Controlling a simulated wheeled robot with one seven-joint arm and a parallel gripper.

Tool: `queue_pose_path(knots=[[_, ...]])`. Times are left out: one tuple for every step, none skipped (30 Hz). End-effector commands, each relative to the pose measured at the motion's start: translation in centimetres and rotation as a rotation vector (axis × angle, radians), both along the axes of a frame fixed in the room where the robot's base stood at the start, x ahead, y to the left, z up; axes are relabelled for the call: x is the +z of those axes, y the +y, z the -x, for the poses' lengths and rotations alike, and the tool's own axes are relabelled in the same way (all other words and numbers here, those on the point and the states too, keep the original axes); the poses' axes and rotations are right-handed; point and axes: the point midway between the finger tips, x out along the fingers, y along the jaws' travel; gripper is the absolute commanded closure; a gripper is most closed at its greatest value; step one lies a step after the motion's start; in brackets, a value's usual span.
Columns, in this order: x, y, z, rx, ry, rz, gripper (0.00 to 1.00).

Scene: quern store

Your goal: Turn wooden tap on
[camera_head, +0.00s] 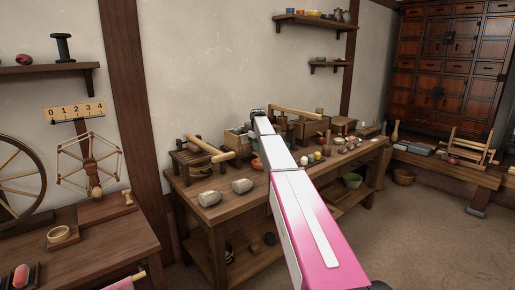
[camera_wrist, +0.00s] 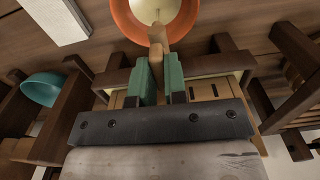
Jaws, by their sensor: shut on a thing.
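The wooden tap (camera_wrist: 157,37) shows in the wrist view as a light tan rounded wooden piece at the upper middle. My gripper (camera_wrist: 159,65) has two green fingers close together on either side of it, shut on it. Just beyond the tap is an orange bowl (camera_wrist: 124,22) with a pale inside. A dark wooden frame lies behind the fingers. In the head view my arm reaches over the workbench (camera_head: 226,208) and hides the tap and most of the gripper end.
A teal bowl (camera_wrist: 42,89) is at left in the wrist view. Open floor (camera_head: 430,225) lies at right.

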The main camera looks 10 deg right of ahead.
Motion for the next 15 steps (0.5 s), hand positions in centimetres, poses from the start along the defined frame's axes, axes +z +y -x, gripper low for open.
queue_pose_path(knots=[[0.09,-0.01,-0.04,0.012,0.0,0.001,1.0],[0.09,-0.01,-0.04,0.019,0.0,0.001,1.0],[0.09,-0.01,-0.04,0.027,0.0,0.001,1.0],[0.09,-0.01,-0.04,0.031,0.0,0.001,1.0],[0.09,-0.01,-0.04,0.034,0.0,0.001,1.0],[0.09,-0.01,-0.04,0.038,0.0,0.001,1.0],[0.09,-0.01,-0.04,0.04,0.0,0.001,1.0],[0.09,-0.01,-0.04,0.042,0.0,0.001,1.0],[0.09,-0.01,-0.04,0.044,0.0,0.001,1.0],[0.09,-0.01,-0.04,0.045,0.0,0.001,1.0],[0.09,-0.01,-0.04,0.046,0.0,0.001,1.0],[0.09,-0.01,-0.04,0.046,0.0,0.001,1.0],[0.09,-0.01,-0.04,0.046,0.0,0.001,1.0],[0.09,-0.01,-0.05,0.046,0.0,0.001,1.0],[0.09,-0.01,-0.05,0.046,0.0,0.001,1.0]])
